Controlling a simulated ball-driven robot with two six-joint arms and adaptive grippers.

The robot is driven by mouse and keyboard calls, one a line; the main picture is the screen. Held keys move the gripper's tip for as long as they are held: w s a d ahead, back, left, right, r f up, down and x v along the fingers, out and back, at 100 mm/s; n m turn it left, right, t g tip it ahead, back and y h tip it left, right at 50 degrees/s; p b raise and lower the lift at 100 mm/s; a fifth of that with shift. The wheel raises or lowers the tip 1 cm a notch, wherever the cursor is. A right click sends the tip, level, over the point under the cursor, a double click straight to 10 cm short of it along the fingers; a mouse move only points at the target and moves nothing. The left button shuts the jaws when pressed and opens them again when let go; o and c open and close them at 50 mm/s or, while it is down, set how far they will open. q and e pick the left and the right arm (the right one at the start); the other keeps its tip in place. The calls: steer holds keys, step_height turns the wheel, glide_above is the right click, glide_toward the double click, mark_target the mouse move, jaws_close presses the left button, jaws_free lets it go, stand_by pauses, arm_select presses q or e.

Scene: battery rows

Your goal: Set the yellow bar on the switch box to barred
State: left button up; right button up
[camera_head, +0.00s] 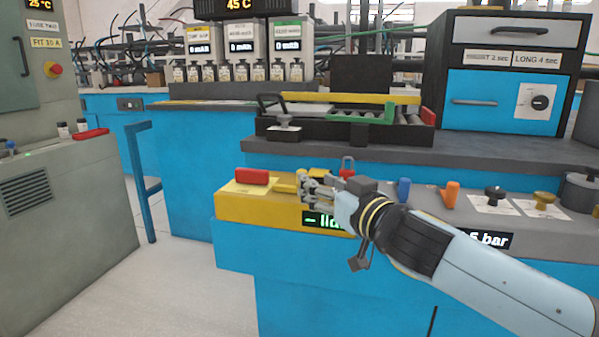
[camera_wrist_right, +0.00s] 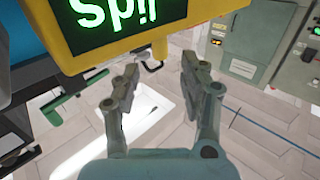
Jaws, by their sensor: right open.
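The yellow switch box (camera_head: 250,207) stands at the left end of the front counter, with a green-lettered display (camera_head: 312,219) on its front, partly covered by my arm. A yellow bar (camera_head: 284,187) shows on top of the box, just left of my right gripper (camera_head: 309,187), which partly hides it. Whether they touch I cannot tell. In the right wrist view, the fingers of my right gripper (camera_wrist_right: 155,85) are apart with nothing between them. The yellow box edge (camera_wrist_right: 130,57) and part of its display (camera_wrist_right: 120,18) are beyond the fingertips. My left gripper is not in view.
A red block (camera_head: 252,177) lies on the box's top, left of the bar. Blue (camera_head: 404,187) and orange (camera_head: 451,194) knobs stand on the counter to the right. A roller tray (camera_head: 345,133) is behind. Open floor (camera_head: 190,285) lies at the left front.

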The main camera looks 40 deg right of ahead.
mark_target(302, 170)
steer(key=w, duration=0.6)
steer(key=shift+w+d+p, duration=0.25)
steer(key=shift+w+p, duration=0.05)
steer(key=shift+w, duration=0.05)
steer(key=shift+c, duration=0.4)
steer(key=shift+f, duration=0.1)
jaws_close()
steer(key=shift+f, duration=0.1)
